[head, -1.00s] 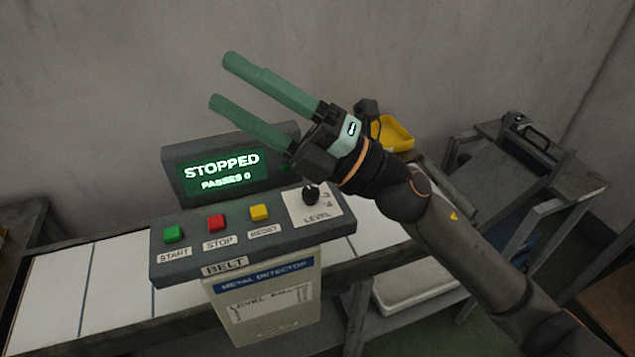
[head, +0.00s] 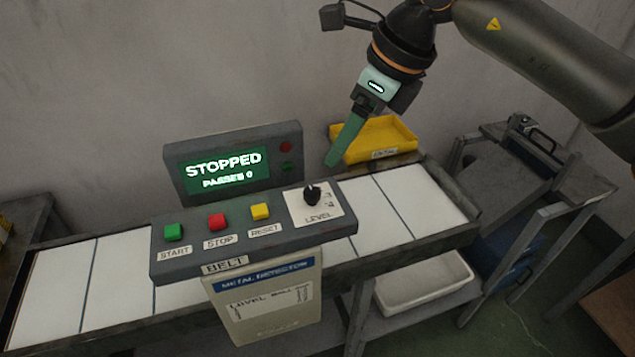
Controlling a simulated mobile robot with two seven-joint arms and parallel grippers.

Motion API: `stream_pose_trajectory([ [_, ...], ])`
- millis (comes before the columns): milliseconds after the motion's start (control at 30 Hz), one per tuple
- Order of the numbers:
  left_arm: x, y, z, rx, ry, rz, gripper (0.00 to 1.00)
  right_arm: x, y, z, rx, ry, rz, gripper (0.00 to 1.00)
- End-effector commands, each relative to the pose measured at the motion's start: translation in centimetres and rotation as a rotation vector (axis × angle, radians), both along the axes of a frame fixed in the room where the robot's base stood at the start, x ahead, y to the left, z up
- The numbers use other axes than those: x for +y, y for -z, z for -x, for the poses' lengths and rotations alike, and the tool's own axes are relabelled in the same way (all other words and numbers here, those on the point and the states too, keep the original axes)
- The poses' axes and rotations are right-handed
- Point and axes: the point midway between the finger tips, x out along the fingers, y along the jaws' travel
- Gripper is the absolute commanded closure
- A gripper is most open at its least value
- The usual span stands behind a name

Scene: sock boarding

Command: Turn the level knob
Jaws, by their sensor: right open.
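The level knob (head: 312,195) is a black knob on a white plate marked LEVEL, at the right end of the grey control panel (head: 341,228). My right gripper (head: 330,163) has green fingers and points down, above and a little right of the knob in the picture, apart from it. Its fingers line up in this view, so one largely hides the other; it is open, with nothing seen between them. My left gripper is not in view.
Green (head: 174,232), red (head: 217,222) and yellow (head: 261,211) buttons sit left of the knob. A display (head: 222,168) reading STOPPED, PASSES 0 stands behind. A yellow tray (head: 404,134) is behind the belt (head: 396,210). A white bin (head: 425,285) is below.

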Motion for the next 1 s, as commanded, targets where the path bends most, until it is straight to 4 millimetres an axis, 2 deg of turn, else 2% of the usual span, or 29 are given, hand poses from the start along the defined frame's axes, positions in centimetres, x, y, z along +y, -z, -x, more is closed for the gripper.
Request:
stream_pose_trajectory([
  [400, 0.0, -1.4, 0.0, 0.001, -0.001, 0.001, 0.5, 2.9, 7.5, -1.2, 0.006, -0.005, -0.002, 0.34],
  [533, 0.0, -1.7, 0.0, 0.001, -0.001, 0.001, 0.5, 3.6, 9.2, -1.6, 0.005, -0.005, -0.004, 0.34],
  [700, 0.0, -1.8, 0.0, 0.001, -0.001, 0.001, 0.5, 4.0, 10.4, -1.8, 0.003, -0.005, -0.005, 0.34],
  [1000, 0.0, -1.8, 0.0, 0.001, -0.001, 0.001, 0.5, 4.1, 10.7, -1.9, 0.003, -0.005, -0.005, 0.34],
])
